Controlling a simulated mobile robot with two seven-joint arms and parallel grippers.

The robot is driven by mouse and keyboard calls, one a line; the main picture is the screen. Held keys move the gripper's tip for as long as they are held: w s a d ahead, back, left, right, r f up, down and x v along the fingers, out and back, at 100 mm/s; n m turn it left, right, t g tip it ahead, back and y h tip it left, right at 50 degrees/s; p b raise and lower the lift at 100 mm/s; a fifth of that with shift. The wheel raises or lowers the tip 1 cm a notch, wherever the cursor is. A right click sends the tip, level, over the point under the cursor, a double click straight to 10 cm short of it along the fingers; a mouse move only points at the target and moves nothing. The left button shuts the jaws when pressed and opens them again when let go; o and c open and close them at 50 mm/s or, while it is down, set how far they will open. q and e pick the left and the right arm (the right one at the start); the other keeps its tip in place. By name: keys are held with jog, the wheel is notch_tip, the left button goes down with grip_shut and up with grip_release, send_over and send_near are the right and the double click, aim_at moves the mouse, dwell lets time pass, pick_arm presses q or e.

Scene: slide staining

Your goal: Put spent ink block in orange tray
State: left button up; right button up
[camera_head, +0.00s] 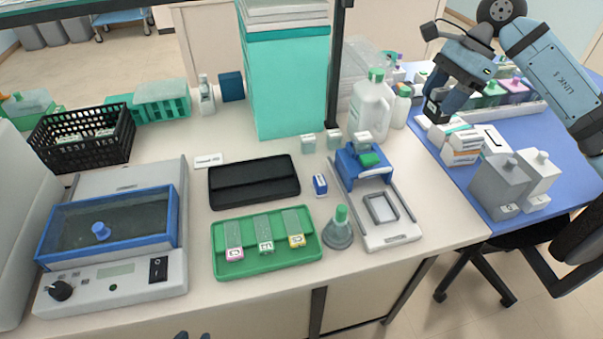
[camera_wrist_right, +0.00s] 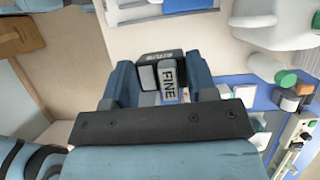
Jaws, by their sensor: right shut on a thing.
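My right gripper (camera_head: 437,108) is at the upper right, over the blue mat's far left part. It is shut on a small dark block, apparently the ink block, which shows between the fingers in the right wrist view (camera_wrist_right: 150,74). A pale label beside its dark face reads "FINE". I cannot make out an orange tray in either view.
Small white boxes (camera_head: 462,146) and grey and white bottles (camera_head: 499,185) stand on the blue mat (camera_head: 478,196). A white jug (camera_head: 371,105) stands left of the gripper. A green slide tray (camera_head: 265,262), a black case (camera_head: 254,180) and a blue-rimmed bath (camera_head: 110,225) fill the front table.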

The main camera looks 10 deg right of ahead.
jog(key=shift+s, duration=0.2)
notch_tip(320, 180, down, 20)
jog(key=shift+r, duration=0.1)
dwell(0.3)
jog(key=shift+f, duration=0.25)
jog(key=o, duration=1.1)
jog(key=shift+r, duration=0.1)
jog(key=shift+c, duration=0.2)
